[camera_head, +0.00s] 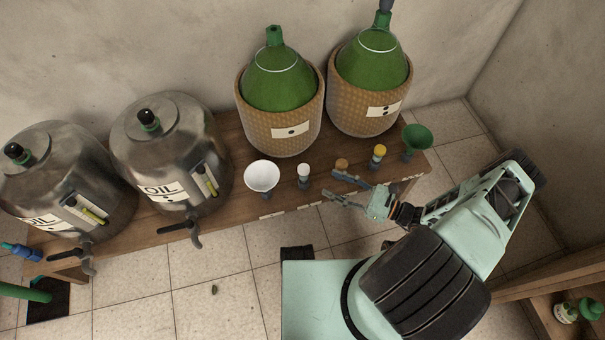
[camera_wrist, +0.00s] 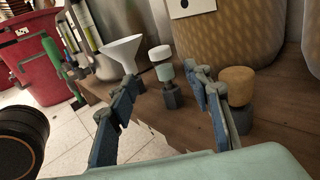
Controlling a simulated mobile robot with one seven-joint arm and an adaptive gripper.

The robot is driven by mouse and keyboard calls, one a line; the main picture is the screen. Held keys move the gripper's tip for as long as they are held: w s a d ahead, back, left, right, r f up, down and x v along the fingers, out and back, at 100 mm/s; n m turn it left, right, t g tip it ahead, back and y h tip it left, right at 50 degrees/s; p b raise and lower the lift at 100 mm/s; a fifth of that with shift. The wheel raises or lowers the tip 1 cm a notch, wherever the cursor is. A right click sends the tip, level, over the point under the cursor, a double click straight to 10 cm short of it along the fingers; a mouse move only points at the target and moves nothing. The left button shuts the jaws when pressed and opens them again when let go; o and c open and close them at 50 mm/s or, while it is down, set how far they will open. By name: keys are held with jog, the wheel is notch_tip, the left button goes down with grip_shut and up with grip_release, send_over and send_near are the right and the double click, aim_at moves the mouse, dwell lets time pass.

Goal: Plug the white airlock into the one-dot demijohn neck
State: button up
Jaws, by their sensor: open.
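The white airlock (camera_head: 304,171) stands upright on the bench front, between the white funnel and the cork. In the wrist view the white airlock (camera_wrist: 162,54) sits in a small dark holder, seen between my fingertips but beyond them. The one-dot demijohn (camera_head: 280,77) is green glass in a wicker jacket behind the airlock; its neck top (camera_head: 274,35) looks free. Its one-dot label (camera_wrist: 190,6) shows at the top of the wrist view. My gripper (camera_head: 330,184) is open and empty at the bench's front edge, right of the airlock and apart from it.
A cork (camera_head: 341,163), a yellow-topped airlock (camera_head: 380,151) and a green funnel (camera_head: 416,138) stand to the right. A white funnel (camera_head: 262,176) stands left. A second demijohn (camera_head: 371,64), something dark at its neck, and two steel oil drums (camera_head: 171,150) line the wall.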

aim_at(308, 175)
jog(key=shift+w+a+f+t, duration=0.15)
jog(key=shift+a+f+t, duration=0.05)
jog(key=shift+f, duration=0.3)
jog(key=shift+w+a+f+t, duration=0.1)
jog(key=shift+a+f+t, duration=0.1)
jog(key=shift+f, duration=0.3)
jog(key=x, duration=0.4)
jog(key=shift+w+a+b, duration=0.1)
jog(key=shift+a+b, duration=0.15)
jog(key=shift+b, duration=0.15)
jog(key=x, duration=0.5)
jog(key=shift+w+a+r+b, duration=0.1)
jog(key=shift+a+r+b, duration=0.15)
jog(key=shift+a+b, duration=0.1)
jog(key=shift+c, duration=0.5)
grip_shut()
jog(key=shift+r, duration=0.1)
